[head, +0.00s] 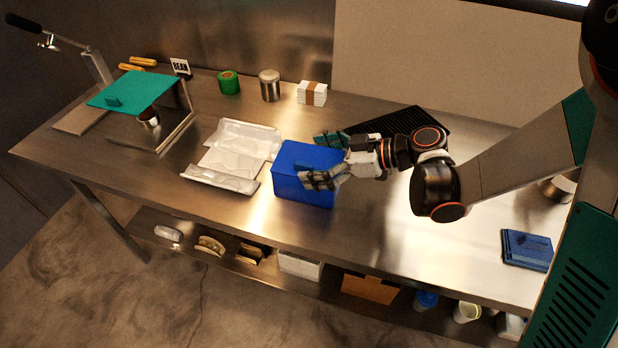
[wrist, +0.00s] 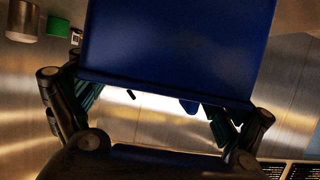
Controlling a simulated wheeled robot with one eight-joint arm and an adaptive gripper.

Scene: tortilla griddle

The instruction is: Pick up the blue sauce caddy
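The blue sauce caddy (head: 293,185) is a box standing upright on the steel counter, near its front edge. My gripper (head: 322,160) is at the caddy's right end, with one finger overlapping its front right in the head view and the other towards its back right. In the wrist view the caddy (wrist: 180,40) fills the upper middle, and the two fingers of my gripper (wrist: 155,110) stand wide apart near its lower corners. The gripper is open. I cannot tell whether either finger touches the caddy. Part of its right end is hidden by the gripper.
A clear plastic tray (head: 237,150) lies close left of the caddy. A black ribbed mat (head: 400,122) lies behind my gripper. A green press (head: 135,92), green tin (head: 229,82), metal can (head: 270,85) and white stack (head: 312,93) stand farther back.

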